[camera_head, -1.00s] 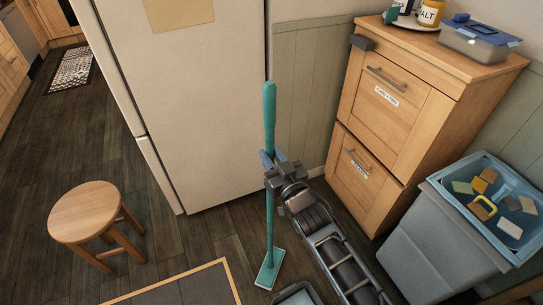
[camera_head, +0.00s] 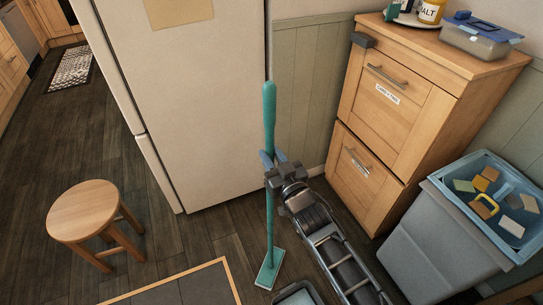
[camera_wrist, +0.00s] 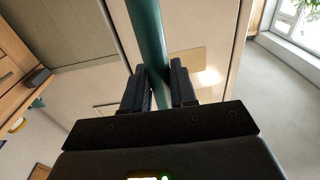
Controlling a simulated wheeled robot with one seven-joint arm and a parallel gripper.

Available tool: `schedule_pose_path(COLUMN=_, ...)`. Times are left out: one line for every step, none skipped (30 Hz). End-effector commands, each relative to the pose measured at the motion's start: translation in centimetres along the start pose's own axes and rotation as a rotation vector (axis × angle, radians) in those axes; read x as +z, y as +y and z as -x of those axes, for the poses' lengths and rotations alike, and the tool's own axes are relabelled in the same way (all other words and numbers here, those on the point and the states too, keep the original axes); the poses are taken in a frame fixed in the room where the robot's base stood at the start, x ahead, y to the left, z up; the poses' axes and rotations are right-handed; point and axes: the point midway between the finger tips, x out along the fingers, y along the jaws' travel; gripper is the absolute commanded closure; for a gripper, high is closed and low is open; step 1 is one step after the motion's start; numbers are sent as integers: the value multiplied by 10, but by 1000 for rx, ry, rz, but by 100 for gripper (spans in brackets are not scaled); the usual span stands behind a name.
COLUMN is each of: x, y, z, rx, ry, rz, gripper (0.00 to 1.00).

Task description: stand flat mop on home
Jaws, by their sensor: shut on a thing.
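The flat mop (camera_head: 270,200) is teal, with a long handle and a flat rectangular head (camera_head: 270,268). It stands nearly upright in the head view, its head low by the floor beside a bordered dark mat; I cannot tell whether it touches the floor. My gripper (camera_head: 269,163) is shut around the handle at about mid-length. In the wrist view the teal handle (camera_wrist: 147,40) runs up between my gripper's two dark fingers (camera_wrist: 160,85). Nothing that I can clearly identify as the mop's home shows.
A white fridge (camera_head: 205,110) stands behind the mop. A wooden stool (camera_head: 85,215) is at left. A wooden cabinet (camera_head: 375,130) and a grey bin with a blue tray (camera_head: 450,215) are at right. A framed mat (camera_head: 205,285) and a grey tray (camera_head: 297,293) lie in front. Dark floor is open at far left.

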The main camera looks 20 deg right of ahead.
Motion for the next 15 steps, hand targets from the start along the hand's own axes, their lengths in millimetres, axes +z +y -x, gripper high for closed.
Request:
schedule_pose_path(x=-2, y=0, z=0, rx=0, ry=3, rz=0, gripper=100)
schedule_pose_path(x=-2, y=0, z=0, rx=0, ry=3, rz=0, gripper=71)
schedule_pose_path(x=-1, y=0, z=0, rx=0, ry=3, rz=0, gripper=67)
schedule_pose_path(x=-1, y=0, z=0, rx=0, ry=3, rz=0, gripper=64)
schedule_pose_path(x=-1, y=0, z=0, rx=0, ry=2, rz=0, gripper=61)
schedule_pose_path(x=-1, y=0, z=0, rx=0, ry=2, rz=0, gripper=57)
schedule_pose_path(x=-1, y=0, z=0, rx=0, ry=2, rz=0, gripper=54)
schedule_pose_path(x=-1, y=0, z=0, rx=0, ry=2, rz=0, gripper=52)
schedule_pose_path(x=-1, y=0, z=0, rx=0, ry=1, rz=0, gripper=48)
schedule_pose_path(x=-1, y=0, z=0, rx=0, ry=1, rz=0, gripper=45)
schedule_pose_path(x=0, y=0, z=0, rx=0, ry=1, rz=0, gripper=44)
schedule_pose_path(x=0, y=0, z=0, rx=0, ry=1, rz=0, gripper=44)
schedule_pose_path(x=0, y=0, z=0, rx=0, ry=1, rz=0, gripper=44)
schedule_pose_path(x=0, y=0, z=0, rx=0, ry=1, rz=0, gripper=44)
schedule_pose_path(x=0, y=0, z=0, rx=0, ry=0, rz=0, gripper=44)
